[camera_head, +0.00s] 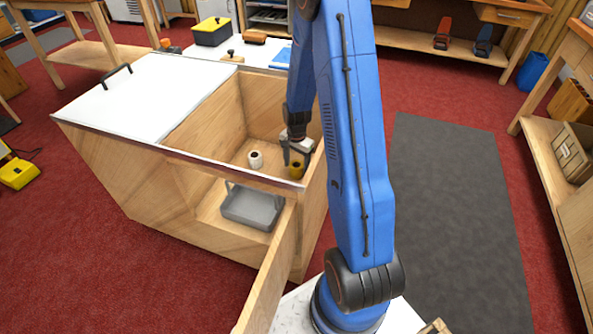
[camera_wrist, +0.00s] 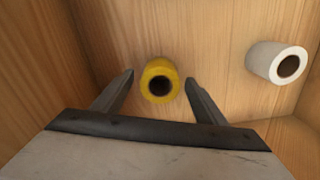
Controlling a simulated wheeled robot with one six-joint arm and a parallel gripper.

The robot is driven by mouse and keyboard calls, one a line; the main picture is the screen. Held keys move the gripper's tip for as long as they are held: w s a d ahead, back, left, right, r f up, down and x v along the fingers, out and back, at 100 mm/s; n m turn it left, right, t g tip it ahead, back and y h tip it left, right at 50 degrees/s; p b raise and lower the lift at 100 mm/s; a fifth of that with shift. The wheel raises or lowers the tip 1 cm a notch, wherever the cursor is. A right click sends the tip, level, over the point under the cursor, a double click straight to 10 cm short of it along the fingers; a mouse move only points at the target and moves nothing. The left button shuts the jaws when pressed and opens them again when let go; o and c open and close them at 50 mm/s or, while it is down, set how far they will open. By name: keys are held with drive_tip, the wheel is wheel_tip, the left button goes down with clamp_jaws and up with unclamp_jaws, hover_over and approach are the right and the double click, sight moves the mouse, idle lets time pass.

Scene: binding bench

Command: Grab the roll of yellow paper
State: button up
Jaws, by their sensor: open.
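The roll of yellow paper (camera_head: 296,170) stands in the open upper compartment of the wooden cabinet, near its right wall. In the wrist view the yellow roll (camera_wrist: 159,81) shows its dark core hole and lies between the tips of my two fingers. My gripper (camera_head: 292,152) reaches down into the compartment over it. In the wrist view my gripper (camera_wrist: 160,84) is open, with a finger on each side of the roll and visible gaps to both. A white roll (camera_head: 256,159) stands to the left in the head view; it also shows at right in the wrist view (camera_wrist: 277,62).
The compartment's wooden walls (camera_head: 203,121) stand close around my gripper. A white lid (camera_head: 150,92) with a black handle covers the cabinet's left side. A grey tray (camera_head: 252,207) sits in the lower opening, and an open wooden door (camera_head: 272,270) stands in front.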

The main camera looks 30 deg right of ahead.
drive_tip(key=shift+f, duration=1.1)
drive_tip(key=shift+c, duration=0.3)
drive_tip(key=c, duration=1.1)
drive_tip(key=shift+r, duration=0.15)
